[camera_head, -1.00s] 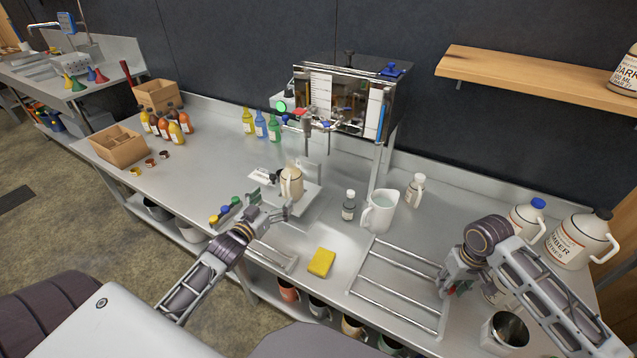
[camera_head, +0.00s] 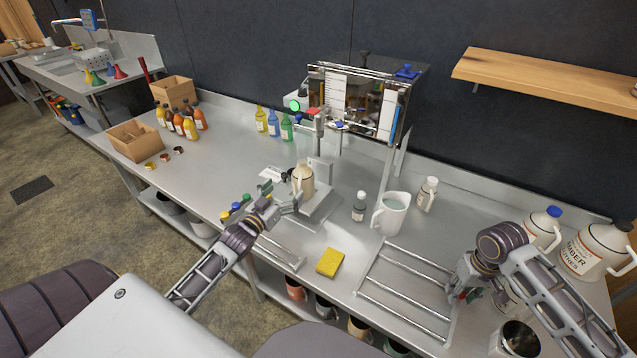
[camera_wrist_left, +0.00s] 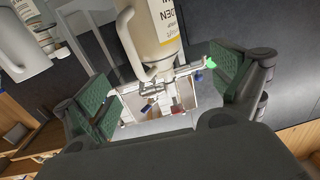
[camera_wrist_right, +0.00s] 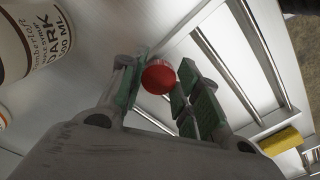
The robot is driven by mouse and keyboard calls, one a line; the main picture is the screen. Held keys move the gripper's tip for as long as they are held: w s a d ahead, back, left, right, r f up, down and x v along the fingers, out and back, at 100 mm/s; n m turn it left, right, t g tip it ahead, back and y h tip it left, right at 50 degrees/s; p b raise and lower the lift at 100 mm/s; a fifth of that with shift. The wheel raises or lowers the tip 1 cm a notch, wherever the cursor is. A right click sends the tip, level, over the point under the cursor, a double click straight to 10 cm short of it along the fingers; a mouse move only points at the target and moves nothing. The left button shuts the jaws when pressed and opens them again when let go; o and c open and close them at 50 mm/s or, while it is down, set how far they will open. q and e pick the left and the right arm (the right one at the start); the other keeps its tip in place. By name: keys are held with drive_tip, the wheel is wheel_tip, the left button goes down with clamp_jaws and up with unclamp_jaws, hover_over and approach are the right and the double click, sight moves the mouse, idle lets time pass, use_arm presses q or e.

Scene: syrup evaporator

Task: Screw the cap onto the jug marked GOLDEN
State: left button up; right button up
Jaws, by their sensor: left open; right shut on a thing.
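The tan jug (camera_head: 302,183) stands upright on the platform under the steel evaporator. In the left wrist view, the jug (camera_wrist_left: 158,32) shows its handle and a label with the letters "DEN". My left gripper (camera_head: 290,203) is open at the near side of the jug, its green pads spread wide on either side in the left wrist view. I cannot tell if a pad touches the jug. My right gripper (camera_head: 462,296) is low over the right of the bench. In the right wrist view it is shut on a red cap (camera_wrist_right: 158,77), held at the fingertips.
A white pitcher (camera_head: 390,214), a small dark bottle (camera_head: 359,208) and a yellow sponge (camera_head: 330,262) stand between my grippers. A metal rack (camera_head: 405,285) lies left of my right gripper. Large jugs, including an AMBER one (camera_head: 598,247), stand at the far right beside my right arm.

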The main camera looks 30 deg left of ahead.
sight(296, 179)
use_arm(q)
drive_tip(key=shift+w, duration=2.7)
use_arm(e)
drive_tip(key=shift+f, duration=0.15)
use_arm(q)
drive_tip(key=shift+w, duration=0.15)
drive_tip(key=shift+w+d+f, duration=0.1)
drive_tip(key=shift+w+f, duration=0.15)
drive_tip(key=shift+w, duration=0.45)
drive_tip(key=shift+w+d+f, duration=0.1)
drive_tip(key=shift+w+f, duration=0.1)
drive_tip(key=shift+w, duration=0.5)
use_arm(e)
drive_tip(key=shift+f, duration=0.15)
use_arm(q)
drive_tip(key=shift+w+b, duration=0.35)
drive_tip(key=shift+w, duration=0.7)
drive_tip(key=shift+c, duration=0.3)
drive_tip(key=c, duration=1.4)
drive_tip(key=shift+r, duration=0.1)
drive_tip(key=shift+c, duration=0.9)
drive_tip(key=shift+r, duration=0.15)
